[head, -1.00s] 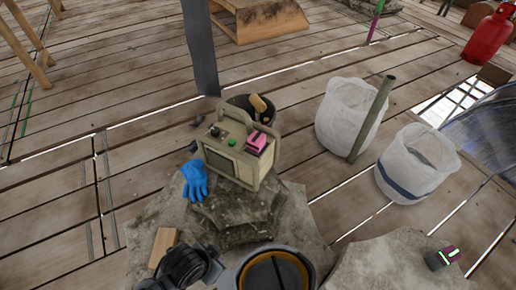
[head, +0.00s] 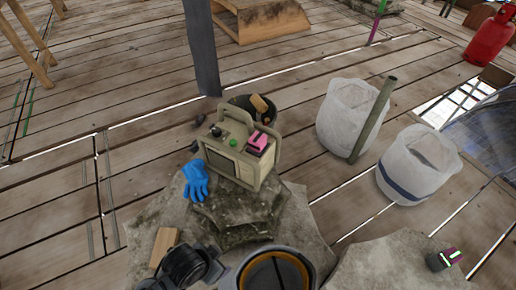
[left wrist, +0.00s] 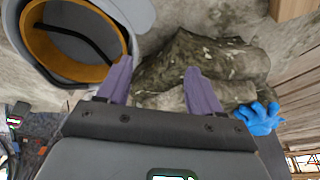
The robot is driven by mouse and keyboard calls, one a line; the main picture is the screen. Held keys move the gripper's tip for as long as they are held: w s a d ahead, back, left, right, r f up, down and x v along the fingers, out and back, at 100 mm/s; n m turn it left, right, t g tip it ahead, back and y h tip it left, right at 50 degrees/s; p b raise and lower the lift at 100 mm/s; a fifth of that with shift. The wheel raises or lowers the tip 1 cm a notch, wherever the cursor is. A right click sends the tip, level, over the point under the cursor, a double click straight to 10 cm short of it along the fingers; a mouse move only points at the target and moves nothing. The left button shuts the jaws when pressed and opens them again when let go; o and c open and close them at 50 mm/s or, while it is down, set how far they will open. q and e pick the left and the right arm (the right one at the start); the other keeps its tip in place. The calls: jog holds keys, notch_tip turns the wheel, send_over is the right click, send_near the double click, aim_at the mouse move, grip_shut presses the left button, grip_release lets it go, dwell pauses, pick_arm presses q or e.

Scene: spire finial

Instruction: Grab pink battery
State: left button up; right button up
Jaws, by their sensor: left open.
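A pink-and-black battery (head: 257,142) sits on top of a beige boxy device with a carry handle (head: 232,160), in the middle of the head view. A second dark block with a pink top (head: 444,258), like a battery, lies on the pale stone at the lower right. My left gripper (left wrist: 158,78) shows in the left wrist view with its two purple fingers apart and nothing between them. It points at mossy stone and is not at either pink item. I cannot make out its fingers in the head view. My right gripper is in neither view.
A blue glove (head: 195,180) lies beside the device. A grey hard hat with an orange inside (head: 275,272) lies at the bottom of the head view. A wood block (head: 164,246) lies left of it. A dark bucket and two white sacks (head: 347,112) stand behind.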

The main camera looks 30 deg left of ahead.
pick_arm(q)
jog(key=shift+o, duration=0.7)
